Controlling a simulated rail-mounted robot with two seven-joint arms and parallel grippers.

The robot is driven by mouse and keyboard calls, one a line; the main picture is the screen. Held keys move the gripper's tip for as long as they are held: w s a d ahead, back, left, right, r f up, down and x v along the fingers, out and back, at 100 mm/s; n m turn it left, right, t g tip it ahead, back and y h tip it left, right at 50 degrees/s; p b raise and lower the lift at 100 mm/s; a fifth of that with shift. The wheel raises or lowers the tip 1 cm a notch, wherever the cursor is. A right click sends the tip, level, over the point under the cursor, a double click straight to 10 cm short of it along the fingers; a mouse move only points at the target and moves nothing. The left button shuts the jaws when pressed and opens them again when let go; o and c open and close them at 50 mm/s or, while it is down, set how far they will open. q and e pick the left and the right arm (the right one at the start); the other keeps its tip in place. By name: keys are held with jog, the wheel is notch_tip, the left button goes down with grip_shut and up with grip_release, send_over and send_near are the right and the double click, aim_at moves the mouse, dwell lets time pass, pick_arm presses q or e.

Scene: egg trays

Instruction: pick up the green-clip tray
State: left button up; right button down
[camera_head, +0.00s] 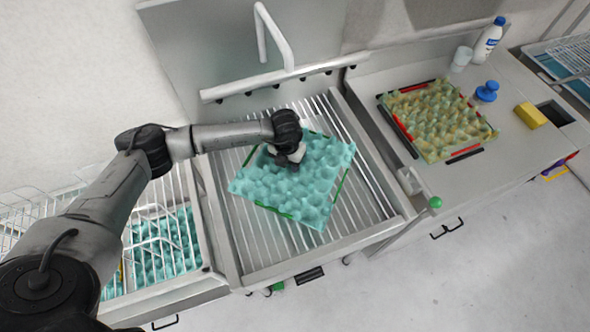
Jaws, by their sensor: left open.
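The green-clip tray (310,187) is a teal egg tray with green strips along its edges. It lies turned at an angle on the slatted metal rack in the middle. My left gripper (291,160) is over the tray's far left part, with its fingers open. Whether the fingers touch the tray cannot be told. My right gripper is not in view.
A yellowish egg tray (436,118) with red and black clips lies on the right counter. A white bottle (488,40), blue object (487,91) and yellow sponge (530,115) are nearby. A metal pipe (274,80) runs behind the slatted rack (262,247). A wire basket (163,238) stands left.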

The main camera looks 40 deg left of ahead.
pick_arm(q)
grip_shut()
dwell(0.4)
jog(key=shift+r, duration=0.6)
notch_tip(320, 180, up, 3)
jog(key=shift+r, duration=0.15)
jog(key=d+r, duration=0.6)
jog(key=d, duration=0.5)
jog(key=shift+s+d+r, duration=0.25)
jog(key=shift+s+d, duration=0.05)
jog(key=shift+s, duration=0.15)
